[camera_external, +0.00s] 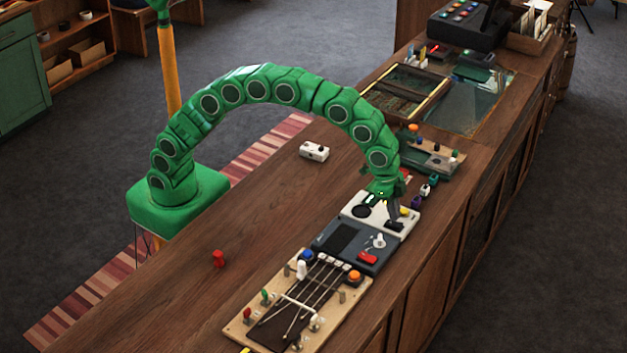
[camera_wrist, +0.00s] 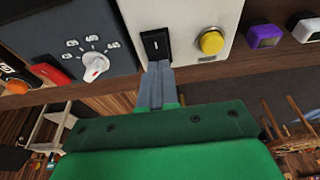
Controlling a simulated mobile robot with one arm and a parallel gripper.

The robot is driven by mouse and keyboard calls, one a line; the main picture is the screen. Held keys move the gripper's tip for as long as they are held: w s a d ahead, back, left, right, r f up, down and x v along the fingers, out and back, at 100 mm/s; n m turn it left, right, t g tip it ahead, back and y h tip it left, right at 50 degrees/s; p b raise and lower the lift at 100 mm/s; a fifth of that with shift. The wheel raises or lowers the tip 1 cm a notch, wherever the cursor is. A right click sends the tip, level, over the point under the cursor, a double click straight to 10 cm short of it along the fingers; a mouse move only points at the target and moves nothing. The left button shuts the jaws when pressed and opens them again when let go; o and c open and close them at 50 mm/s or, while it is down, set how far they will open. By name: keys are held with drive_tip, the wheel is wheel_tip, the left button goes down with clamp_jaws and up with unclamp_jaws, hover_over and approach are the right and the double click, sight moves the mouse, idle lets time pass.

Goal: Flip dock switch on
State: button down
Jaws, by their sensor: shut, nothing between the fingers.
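A white panel (camera_external: 351,223) stands on the wooden counter and carries a black rocker switch. In the wrist view the rocker switch (camera_wrist: 155,42) sits on the white panel (camera_wrist: 180,14), beside a round yellow button (camera_wrist: 211,42). I take this rocker to be the dock switch; no readable label confirms it. My gripper (camera_wrist: 158,68) is shut and empty, its grey fingertips at the lower edge of the rocker. I cannot tell whether they touch it. In the external view my gripper (camera_external: 393,211) points down over the panel and partly hides the controls there. The rocker's setting is unclear.
A dark grey box (camera_external: 343,240) with a white dial (camera_wrist: 95,68) and a red switch (camera_external: 367,259) adjoins the panel. A stringed board (camera_external: 262,312) lies nearer the camera. Small purple and white blocks (camera_wrist: 264,35) sit close by. The counter's left part is mostly clear.

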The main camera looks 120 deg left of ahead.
drive_tip(key=s+v, duration=0.1)
drive_tip(key=v, duration=1.1)
drive_tip(key=shift+s+r, duration=0.1)
drive_tip(key=shift+r, duration=0.05)
drive_tip(key=s+d+r+g, duration=0.1)
drive_tip(key=s+d, duration=0.5)
drive_tip(key=s, duration=0.6)
drive_tip(key=s+d+g, duration=0.1)
drive_tip(key=s+d, duration=0.4)
drive_tip(key=s, duration=0.6)
drive_tip(key=s+d+f+g, duration=0.1)
drive_tip(key=s+d+f, duration=0.1)
drive_tip(key=s, duration=1.3)
drive_tip(key=s+d+f+g, duration=0.2)
drive_tip(key=s+f, duration=0.3)
drive_tip(key=s, duration=1)
drive_tip(key=shift+s, duration=0.4)
